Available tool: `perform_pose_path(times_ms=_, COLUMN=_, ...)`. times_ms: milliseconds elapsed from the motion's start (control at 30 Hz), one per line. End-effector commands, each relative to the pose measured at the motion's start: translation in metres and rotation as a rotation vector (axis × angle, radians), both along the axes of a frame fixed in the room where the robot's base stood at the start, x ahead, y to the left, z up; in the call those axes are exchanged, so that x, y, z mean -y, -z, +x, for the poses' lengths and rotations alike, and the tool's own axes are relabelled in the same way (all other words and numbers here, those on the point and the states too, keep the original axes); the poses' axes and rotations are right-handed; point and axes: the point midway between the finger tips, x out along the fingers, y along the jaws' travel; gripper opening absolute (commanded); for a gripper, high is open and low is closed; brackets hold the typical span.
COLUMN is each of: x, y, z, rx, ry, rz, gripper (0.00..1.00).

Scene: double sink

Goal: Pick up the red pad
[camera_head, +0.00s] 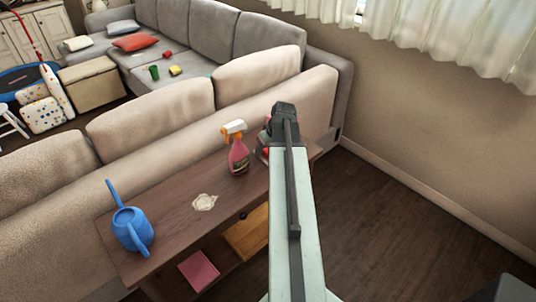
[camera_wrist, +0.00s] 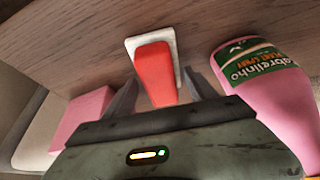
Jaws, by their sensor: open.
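The red pad (camera_wrist: 154,72), a red block with a white backing, lies on the brown wooden table top in the wrist view. My gripper (camera_wrist: 160,84) is open, with one dark finger on each side of the pad's near end. I cannot tell whether the fingers touch it. In the head view a small bit of red (camera_head: 266,152) shows at the left edge of my arm, and my arm hides most of that spot and the fingers.
A pink spray bottle (camera_head: 238,150) stands close by and also shows at right in the wrist view (camera_wrist: 262,80). A pink block (camera_wrist: 82,118) is at left there. A crumpled white item (camera_head: 204,202) and blue watering can (camera_head: 131,228) are farther along the table. A sofa (camera_head: 150,125) backs it.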

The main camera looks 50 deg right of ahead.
Motion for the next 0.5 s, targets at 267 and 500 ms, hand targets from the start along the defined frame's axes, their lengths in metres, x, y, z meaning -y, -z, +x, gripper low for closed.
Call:
perform_pose_path(times_ms=267, x=-0.0005, y=0.0034, z=0.0003, rx=0.0, ry=-0.001, rz=0.0, gripper=0.65)
perform_pose_path(times_ms=500, x=-0.0008, y=0.005, z=0.0005, rx=0.0, ry=-0.001, rz=0.001, gripper=0.65)
